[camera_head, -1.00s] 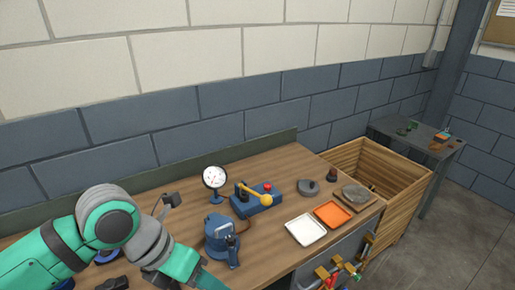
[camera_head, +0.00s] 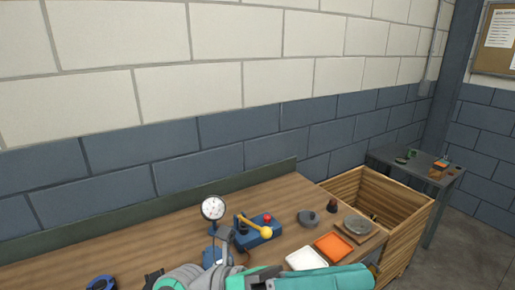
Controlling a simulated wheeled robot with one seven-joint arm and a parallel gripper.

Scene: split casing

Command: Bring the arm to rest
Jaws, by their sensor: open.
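My arm lies across the bottom edge of the view, with a grey joint at lower middle and a teal link reaching right over the bench's front. My gripper cannot be made out; it appears to be below the picture or hidden behind the arm. The wooden workbench (camera_head: 165,244) runs along the wall. My arm covers part of its front and hides most of a blue device (camera_head: 212,256) beside the dial gauge.
On the bench stand a dial gauge (camera_head: 213,208), a blue lever device (camera_head: 257,233) with a yellow handle, a white tray (camera_head: 306,260) and an orange tray (camera_head: 332,246). A wooden crate (camera_head: 408,228) stands at the right end. The bench's left back is mostly clear.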

